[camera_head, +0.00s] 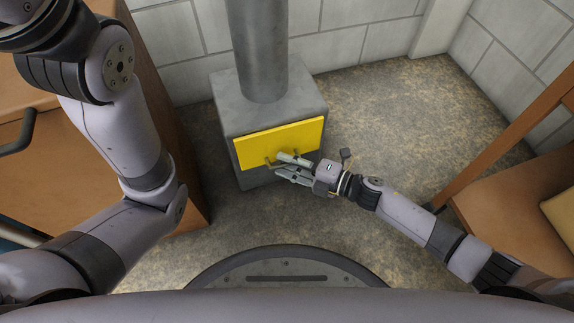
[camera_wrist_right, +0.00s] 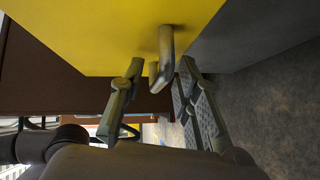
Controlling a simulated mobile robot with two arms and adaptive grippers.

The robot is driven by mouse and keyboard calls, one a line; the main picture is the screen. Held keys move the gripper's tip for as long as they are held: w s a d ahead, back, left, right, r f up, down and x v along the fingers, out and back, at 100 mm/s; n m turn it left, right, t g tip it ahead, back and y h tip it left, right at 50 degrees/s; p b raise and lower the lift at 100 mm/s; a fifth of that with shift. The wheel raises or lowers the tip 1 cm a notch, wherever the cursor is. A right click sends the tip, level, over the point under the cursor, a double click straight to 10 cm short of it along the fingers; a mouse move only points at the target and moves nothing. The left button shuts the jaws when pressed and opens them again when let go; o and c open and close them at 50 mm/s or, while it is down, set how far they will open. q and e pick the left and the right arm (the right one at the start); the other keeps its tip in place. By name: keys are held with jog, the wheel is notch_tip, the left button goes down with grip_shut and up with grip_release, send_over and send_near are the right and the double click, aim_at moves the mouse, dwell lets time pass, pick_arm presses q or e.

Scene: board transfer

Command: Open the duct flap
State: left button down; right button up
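The duct is a grey metal box (camera_head: 227,100) with a round pipe (camera_head: 258,45) rising from its top. A yellow flap (camera_head: 280,138) covers its front; I cannot tell if it stands slightly ajar. The flap also fills the top of the right wrist view (camera_wrist_right: 90,35). A bent metal handle (camera_wrist_right: 166,45) sticks out of the flap near its lower edge. My right gripper (camera_head: 277,164) is at the flap's lower part. In the right wrist view its fingers are apart, with the handle's end between or just before them; contact is unclear. My left gripper is outside the view.
A wooden cabinet (camera_head: 180,150) with a dark handle (camera_head: 20,135) stands at the left, close to the duct. Wooden furniture (camera_head: 510,205) stands at the right. Block walls (camera_head: 350,45) are behind the duct. The speckled floor (camera_head: 420,120) right of the duct is clear.

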jog(key=shift+a, duration=0.1)
jog(key=shift+c, duration=0.2)
grip_shut()
dwell(0.7)
